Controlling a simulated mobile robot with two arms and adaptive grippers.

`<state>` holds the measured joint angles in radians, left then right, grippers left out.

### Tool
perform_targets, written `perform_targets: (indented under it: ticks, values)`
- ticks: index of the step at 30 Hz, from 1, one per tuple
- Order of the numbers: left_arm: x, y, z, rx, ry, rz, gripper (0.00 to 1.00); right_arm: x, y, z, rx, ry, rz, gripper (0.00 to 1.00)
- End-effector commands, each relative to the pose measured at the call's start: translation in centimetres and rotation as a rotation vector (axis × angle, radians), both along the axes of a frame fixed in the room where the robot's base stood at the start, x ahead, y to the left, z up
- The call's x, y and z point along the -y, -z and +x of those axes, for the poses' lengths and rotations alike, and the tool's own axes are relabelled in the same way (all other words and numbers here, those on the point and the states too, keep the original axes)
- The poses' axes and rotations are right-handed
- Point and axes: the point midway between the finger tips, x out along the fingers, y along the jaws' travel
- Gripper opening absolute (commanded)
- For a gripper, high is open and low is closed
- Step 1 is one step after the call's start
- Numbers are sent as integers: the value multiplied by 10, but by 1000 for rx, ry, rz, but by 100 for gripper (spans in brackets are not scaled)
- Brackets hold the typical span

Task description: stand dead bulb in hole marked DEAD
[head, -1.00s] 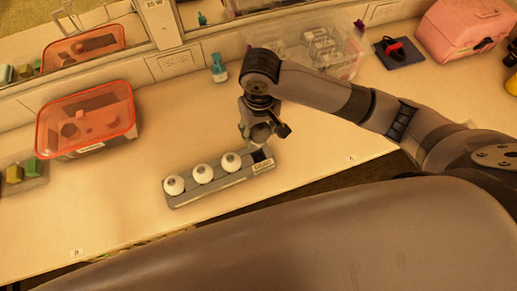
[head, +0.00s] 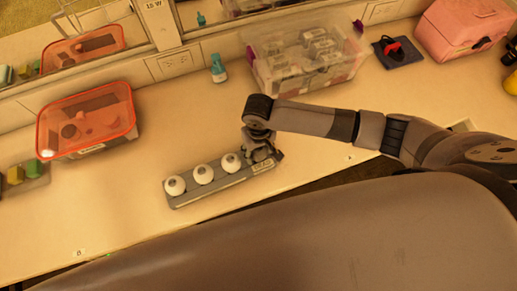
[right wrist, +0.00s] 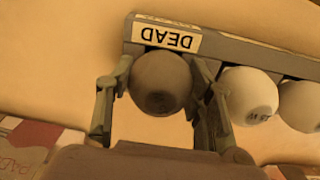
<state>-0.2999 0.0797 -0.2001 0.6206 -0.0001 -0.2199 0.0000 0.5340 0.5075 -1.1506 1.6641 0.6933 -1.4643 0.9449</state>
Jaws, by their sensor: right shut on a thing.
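The dead bulb (right wrist: 160,83) is a dark, smoky globe between the fingers of my right gripper in the right wrist view. My right gripper (head: 262,152) is shut on it, at the right end of the grey rack (head: 215,190). The bulb is right at the DEAD label (right wrist: 166,36), over or in that end hole; its base is hidden, so I cannot tell how deep it sits. Several white bulbs stand in the rack's other holes, the nearest beside my finger (right wrist: 249,96). My left gripper is not in view.
A red-lidded box (head: 86,118) stands at the left, and a clear bin (head: 305,55) stands behind my right arm. A small teal bottle (head: 218,68) is near the wall. The counter around the rack is clear.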

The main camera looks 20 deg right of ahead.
Motion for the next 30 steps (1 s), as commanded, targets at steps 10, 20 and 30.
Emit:
perform_targets:
  ticks: [10,20,30]
  values:
    - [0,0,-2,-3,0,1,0,0,1,0,-1,0,0,61]
    - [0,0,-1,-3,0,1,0,0,1,0,0,1,0,68]
    - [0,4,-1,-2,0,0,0,0,-34,1,3,-2,2,68]
